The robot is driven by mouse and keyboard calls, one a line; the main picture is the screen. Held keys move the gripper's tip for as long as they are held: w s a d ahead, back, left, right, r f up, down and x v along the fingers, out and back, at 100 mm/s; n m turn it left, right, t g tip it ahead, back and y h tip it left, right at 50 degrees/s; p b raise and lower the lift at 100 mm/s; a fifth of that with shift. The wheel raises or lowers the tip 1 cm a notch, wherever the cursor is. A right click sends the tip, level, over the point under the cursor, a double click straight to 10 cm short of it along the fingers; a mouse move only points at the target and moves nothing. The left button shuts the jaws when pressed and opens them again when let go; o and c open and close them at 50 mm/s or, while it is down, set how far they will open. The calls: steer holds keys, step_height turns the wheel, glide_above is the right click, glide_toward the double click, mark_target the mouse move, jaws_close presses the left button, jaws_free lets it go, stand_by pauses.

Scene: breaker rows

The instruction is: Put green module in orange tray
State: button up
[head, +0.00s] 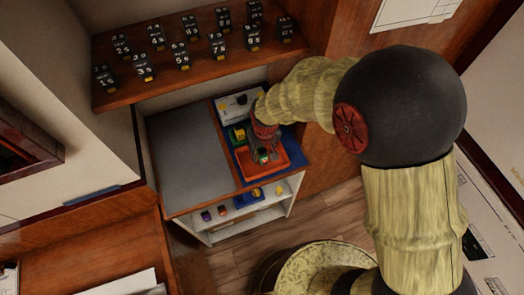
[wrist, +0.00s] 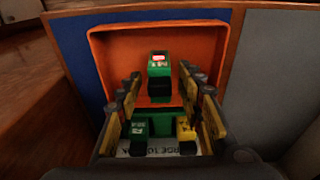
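The green module (wrist: 160,78), with a red and white mark on its top, is upright inside the outline of the orange tray (wrist: 115,45). It also shows in the head view (head: 264,157) over the tray (head: 285,143), below my gripper. My gripper (wrist: 160,82) is open, one finger on each side of the module, and orange tray shows in the gaps between. In the head view my gripper (head: 263,152) points down into the tray and partly hides the module. I cannot tell for certain that the module's base touches the tray floor.
A green tray (wrist: 165,115) beside the orange one lies near a dark green module (wrist: 139,128) and a yellow one (wrist: 187,133). A white box (head: 228,109) stands behind. A grey panel (head: 187,145) at left is clear. Numbered black modules (head: 180,56) line the upper shelf.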

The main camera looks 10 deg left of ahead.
mark_target(264, 155)
step_height(264, 155, up, 12)
steer(key=s+p, duration=0.1)
steer(key=p, duration=0.1)
steer(key=d+r+m+t, duration=0.1)
steer(key=d+r+m, duration=0.1)
steer(key=d+r, duration=0.65)
steer(key=s+d+r+m+t, duration=0.1)
steer(key=s+d+r+m, duration=0.1)
steer(key=s+d+r, duration=0.3)
steer(key=s+d+r+m+t, duration=0.2)
steer(key=s+d+r, duration=0.4)
steer(key=d, duration=0.7)
steer(key=shift+s+d+r+h, duration=0.3)
steer(key=shift+s+d+h, duration=0.1)
steer(key=shift+s, duration=0.75)
steer(key=shift+f, duration=0.1)
step_height(264, 155, down, 3)
steer(key=b, duration=0.3)
steer(key=shift+f, duration=0.15)
